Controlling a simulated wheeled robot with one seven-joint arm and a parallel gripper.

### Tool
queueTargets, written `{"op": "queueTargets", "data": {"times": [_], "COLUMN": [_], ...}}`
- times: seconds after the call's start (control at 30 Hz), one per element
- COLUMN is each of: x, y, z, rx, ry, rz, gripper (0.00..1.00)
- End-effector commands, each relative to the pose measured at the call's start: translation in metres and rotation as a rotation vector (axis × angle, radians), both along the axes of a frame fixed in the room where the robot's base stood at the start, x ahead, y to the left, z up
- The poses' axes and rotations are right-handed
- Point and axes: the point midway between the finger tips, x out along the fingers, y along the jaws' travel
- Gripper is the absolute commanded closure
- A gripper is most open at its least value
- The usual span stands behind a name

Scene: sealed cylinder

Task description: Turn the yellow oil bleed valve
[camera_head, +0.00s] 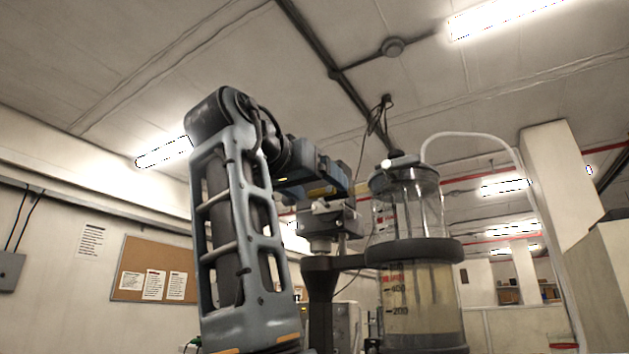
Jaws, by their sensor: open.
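A clear glass cylinder (421,304) with yellowish liquid and a printed scale stands right of centre. A dark ring (414,251) circles it, joined to a dark stand post (319,308). Its upper glass part (408,205) has a dark lid with a pale fitting (400,161) on top. My arm rises at the left and bends over to the right. My gripper (330,218) is at its end, left of the upper glass and above the post. It is open, with its fingers hard to make out and nothing seen in it.
A pale hose (480,137) arches from the lid to the right and down. A thin dark cable (378,120) hangs from the ceiling behind the cylinder. A pale pillar (551,190) stands at the right. A cork board (152,270) hangs on the left wall.

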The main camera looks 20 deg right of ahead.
Motion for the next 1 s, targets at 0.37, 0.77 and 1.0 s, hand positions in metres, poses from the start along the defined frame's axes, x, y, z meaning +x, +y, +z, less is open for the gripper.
{"op": "queueTargets", "data": {"times": [0.37, 0.77, 1.0], "x": [0.0001, 0.0000, -0.0002], "y": [0.0001, 0.0002, 0.0004], "z": [-0.0002, -0.0001, 0.0004], "rx": [0.000, 0.000, 0.012], "ry": [0.000, 0.000, -0.016], "rz": [0.000, 0.001, 0.001], "gripper": [0.34, 0.73, 0.73]}}
